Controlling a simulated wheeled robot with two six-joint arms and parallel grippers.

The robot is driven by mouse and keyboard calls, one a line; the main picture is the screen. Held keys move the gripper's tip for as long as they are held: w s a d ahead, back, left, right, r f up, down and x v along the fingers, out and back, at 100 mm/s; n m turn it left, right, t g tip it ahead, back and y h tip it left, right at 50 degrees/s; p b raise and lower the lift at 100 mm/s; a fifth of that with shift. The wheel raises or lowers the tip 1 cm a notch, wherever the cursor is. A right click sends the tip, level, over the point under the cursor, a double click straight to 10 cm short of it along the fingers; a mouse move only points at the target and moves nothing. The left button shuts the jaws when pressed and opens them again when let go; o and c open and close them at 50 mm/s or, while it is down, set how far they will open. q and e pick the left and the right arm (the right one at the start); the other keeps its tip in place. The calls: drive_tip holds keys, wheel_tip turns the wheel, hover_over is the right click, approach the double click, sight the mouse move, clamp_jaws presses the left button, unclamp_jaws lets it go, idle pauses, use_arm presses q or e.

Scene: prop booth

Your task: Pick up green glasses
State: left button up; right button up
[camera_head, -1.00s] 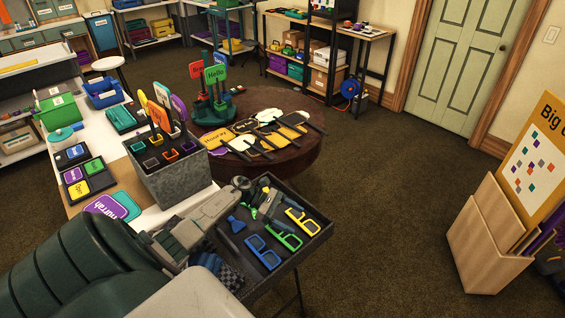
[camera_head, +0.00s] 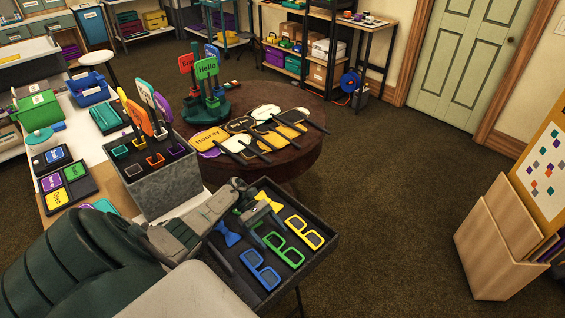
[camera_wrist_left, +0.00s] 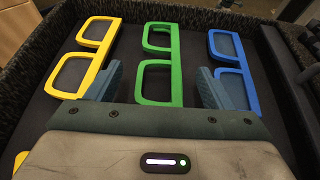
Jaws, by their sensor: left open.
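The green glasses (camera_head: 282,246) lie flat in a dark tray (camera_head: 318,262), between the yellow glasses (camera_head: 305,232) and the blue glasses (camera_head: 261,270). In the left wrist view the green glasses (camera_wrist_left: 160,64) run away from me, with yellow glasses (camera_wrist_left: 86,57) to the left and blue glasses (camera_wrist_left: 233,72) to the right. My left gripper (camera_wrist_left: 158,86) is open, its blue-grey fingers on either side of the near part of the green glasses. It holds nothing. In the head view my left gripper (camera_head: 262,222) is over the tray. My right gripper is out of view.
A blue bow tie (camera_head: 227,234) and a yellow one (camera_head: 268,202) lie in the same tray. A grey box (camera_head: 167,185) with sign props stands to its left. A round table (camera_head: 290,165) with signs is behind. Open floor lies right of the tray.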

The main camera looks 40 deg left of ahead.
sight(284, 249)
use_arm(q)
drive_tip(key=shift+r+p+x, duration=0.25)
drive_tip(key=shift+p+x, duration=0.45)
drive_tip(key=shift+x, duration=0.5)
drive_tip(key=p+x, duration=0.1)
drive_tip(key=x, duration=0.1)
drive_tip(key=shift+d+f, duration=0.15)
drive_tip(key=shift+d, duration=0.1)
drive_tip(key=shift+d+f, duration=0.1)
drive_tip(key=shift+f, duration=0.05)
drive_tip(key=shift+c, duration=0.2)
drive_tip(key=c, duration=1)
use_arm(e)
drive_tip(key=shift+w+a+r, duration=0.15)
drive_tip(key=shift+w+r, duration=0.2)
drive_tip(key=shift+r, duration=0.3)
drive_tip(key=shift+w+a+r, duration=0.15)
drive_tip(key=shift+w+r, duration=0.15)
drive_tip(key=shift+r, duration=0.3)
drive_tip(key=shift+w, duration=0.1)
